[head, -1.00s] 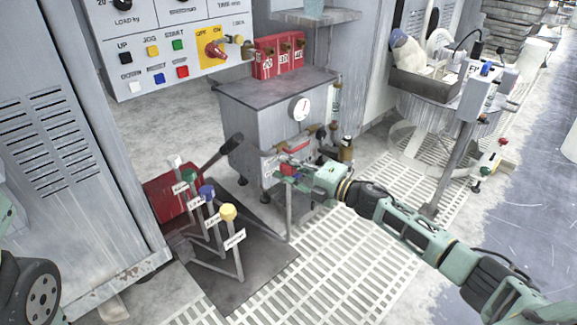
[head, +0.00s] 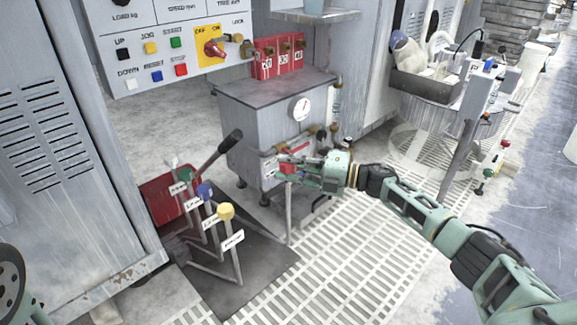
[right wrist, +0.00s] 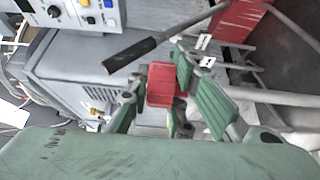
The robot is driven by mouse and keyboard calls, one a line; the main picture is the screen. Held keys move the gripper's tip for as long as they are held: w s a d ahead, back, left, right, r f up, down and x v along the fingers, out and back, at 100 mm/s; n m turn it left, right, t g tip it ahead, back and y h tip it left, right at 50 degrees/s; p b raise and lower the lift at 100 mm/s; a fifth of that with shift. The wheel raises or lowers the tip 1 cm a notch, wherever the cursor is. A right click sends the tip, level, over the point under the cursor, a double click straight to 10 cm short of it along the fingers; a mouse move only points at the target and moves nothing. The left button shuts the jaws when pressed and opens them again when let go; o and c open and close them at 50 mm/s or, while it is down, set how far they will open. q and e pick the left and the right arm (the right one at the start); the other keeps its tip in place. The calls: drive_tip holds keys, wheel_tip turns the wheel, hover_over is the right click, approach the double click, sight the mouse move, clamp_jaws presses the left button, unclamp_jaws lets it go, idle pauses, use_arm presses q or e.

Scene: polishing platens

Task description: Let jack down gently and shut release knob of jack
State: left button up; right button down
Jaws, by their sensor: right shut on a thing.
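My right gripper (head: 297,168) is shut on a red knob (head: 287,170) at the top of a thin upright post in the head view. In the right wrist view the red knob (right wrist: 162,85) sits between the green finger pads. A white label is beside the knob; I cannot read it. The red jack body (head: 158,202) is low on the floor, partly hidden by levers. A long black-gripped handle (head: 218,152) slants up from it; the handle (right wrist: 130,55) also crosses the right wrist view. My left gripper is out of view.
Labelled levers with green, blue (head: 205,191) and yellow knobs (head: 226,212) stand on a dark plate left of my gripper. A grey cabinet with a gauge (head: 301,108) stands close behind. White floor grating (head: 340,250) is open below the arm.

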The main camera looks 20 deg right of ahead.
drive_tip(key=shift+f, duration=0.1)
drive_tip(key=c, duration=1.6)
unclamp_jaws()
drive_tip(key=v, duration=1.2)
